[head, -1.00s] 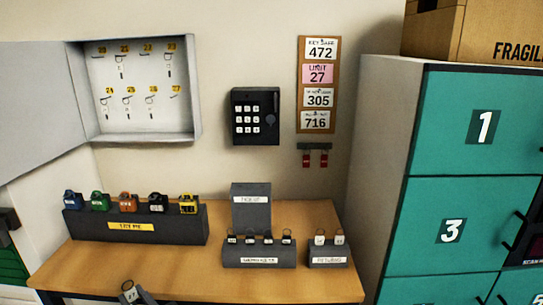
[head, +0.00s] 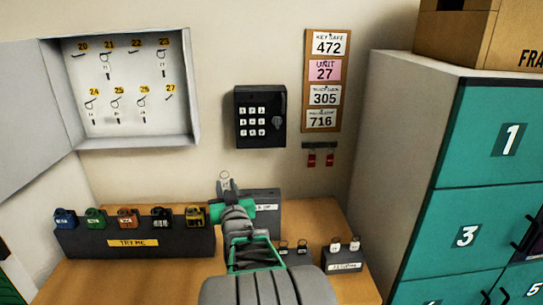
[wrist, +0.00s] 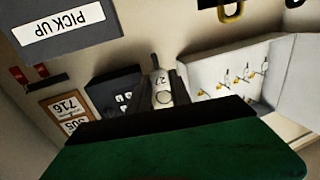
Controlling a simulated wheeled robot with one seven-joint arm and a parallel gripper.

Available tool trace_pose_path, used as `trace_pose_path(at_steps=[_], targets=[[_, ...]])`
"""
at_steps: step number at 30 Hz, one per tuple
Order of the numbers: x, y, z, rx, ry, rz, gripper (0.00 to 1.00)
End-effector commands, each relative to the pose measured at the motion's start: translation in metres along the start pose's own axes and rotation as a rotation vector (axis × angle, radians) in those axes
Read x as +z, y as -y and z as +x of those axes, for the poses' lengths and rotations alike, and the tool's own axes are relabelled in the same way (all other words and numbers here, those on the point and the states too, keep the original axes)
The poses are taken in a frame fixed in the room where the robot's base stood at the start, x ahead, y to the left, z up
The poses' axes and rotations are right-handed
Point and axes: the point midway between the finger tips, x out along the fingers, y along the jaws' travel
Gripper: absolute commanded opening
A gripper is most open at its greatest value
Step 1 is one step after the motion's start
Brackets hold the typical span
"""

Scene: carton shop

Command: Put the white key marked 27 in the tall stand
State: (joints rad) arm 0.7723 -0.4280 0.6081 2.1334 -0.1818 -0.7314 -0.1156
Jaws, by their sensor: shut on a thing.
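My gripper (head: 226,193) is shut on a white key (wrist: 162,97), whose mark in the wrist view looks like 27. In the head view the white key (head: 225,182) sticks up from the fingertips, with a ring at its top. The tall stand (head: 268,196) is a dark grey block with a white label, at the back of the wooden table. My gripper is in front of its left part and hides much of it. In the wrist view the tall stand (wrist: 90,42) shows its PICK UP label upside down. The key is apart from the stand there.
An open key cabinet (head: 190,130) hangs at the left; its hook 27 is bare. A long stand (head: 80,243) with coloured padlocks is on the left of the table. A low stand (head: 342,266) with two white keys is at the right. Another low stand is mostly hidden by my arm.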

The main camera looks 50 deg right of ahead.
Motion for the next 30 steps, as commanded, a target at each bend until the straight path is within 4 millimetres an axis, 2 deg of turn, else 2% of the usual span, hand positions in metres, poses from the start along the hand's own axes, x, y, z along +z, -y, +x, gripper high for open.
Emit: trace_pose_path(at_steps=[1, 3, 6, 9, 12, 17, 30], targets=[[-0.015, -0.033, 0.007, 0.054, -0.001, 0.0, 0.02], [-0.026, -0.071, 0.013, 0.113, -0.001, -0.003, 0.02], [-0.037, -0.112, 0.016, 0.172, -0.002, -0.004, 0.02], [-0.042, -0.134, 0.017, 0.204, -0.003, -0.006, 0.02], [-0.042, -0.141, 0.016, 0.214, -0.003, -0.006, 0.02], [-0.034, -0.14, 0.017, 0.213, -0.002, -0.006, 0.02], [0.005, -0.14, 0.016, 0.214, -0.002, -0.006, 0.02]])
